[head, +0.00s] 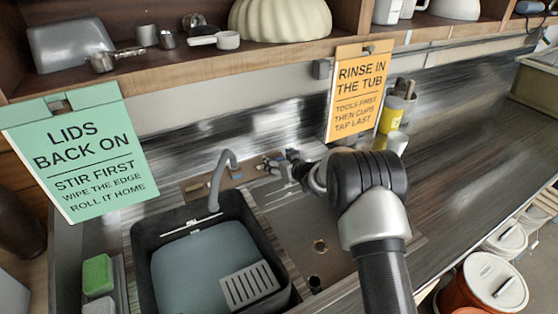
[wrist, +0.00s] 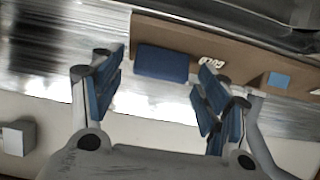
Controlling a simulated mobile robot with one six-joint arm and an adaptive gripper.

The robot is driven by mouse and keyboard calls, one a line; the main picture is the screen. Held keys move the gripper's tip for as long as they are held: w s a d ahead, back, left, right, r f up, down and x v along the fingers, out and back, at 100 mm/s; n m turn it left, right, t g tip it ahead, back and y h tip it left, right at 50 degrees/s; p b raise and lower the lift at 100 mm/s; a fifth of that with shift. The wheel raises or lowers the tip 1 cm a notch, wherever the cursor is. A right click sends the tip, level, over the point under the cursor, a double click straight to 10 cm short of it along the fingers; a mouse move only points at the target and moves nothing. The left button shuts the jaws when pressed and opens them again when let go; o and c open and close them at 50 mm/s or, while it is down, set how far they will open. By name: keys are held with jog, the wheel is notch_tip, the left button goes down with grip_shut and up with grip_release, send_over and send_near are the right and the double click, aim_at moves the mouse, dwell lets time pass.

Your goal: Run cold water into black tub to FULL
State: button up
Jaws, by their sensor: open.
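The black tub (head: 143,262) stands at the lower left under a grey curved spout (head: 216,180). Grey-blue water (head: 195,260) lies inside it below the rim; no FULL mark is readable. My gripper (head: 275,168) is at the back ledge, right of the spout. In the wrist view my gripper (wrist: 152,98) is open, its blue-padded fingers apart and nothing held. A blue block (wrist: 162,63) on the brown board (wrist: 190,40) shows between and beyond the fingertips. White lettering that seems to read COLD (wrist: 212,62) is beside it. Whether water runs from the spout cannot be told.
A slotted light plate (head: 248,286) is at the tub's front right. A green sponge (head: 98,274) lies left of the tub. Yellow and white cups (head: 392,115) stand right of the orange sign (head: 358,90). The right counter (head: 470,130) is clear.

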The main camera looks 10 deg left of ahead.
jog(key=c, duration=1.1)
jog(key=shift+o, duration=0.2)
jog(key=shift+r+n+p, duration=0.1)
jog(key=shift+n+p, duration=0.3)
jog(key=shift+p, duration=0.1)
jog(key=shift+n+g+y+p, duration=0.4)
jog(key=shift+n+y+p, duration=0.1)
jog(key=shift+n+p, duration=0.15)
jog(key=n+g+y+p, duration=0.1)
jog(key=n+p, duration=0.1)
jog(key=shift+d+n, duration=0.1)
jog(key=shift+n, duration=0.25)
jog(key=n+g+y, duration=0.1)
jog(key=n+g, duration=0.1)
jog(key=n, duration=0.2)
jog(key=shift+w+n+p, duration=0.1)
jog(key=shift+n+p, duration=0.3)
jog(key=shift+g, duration=0.3)
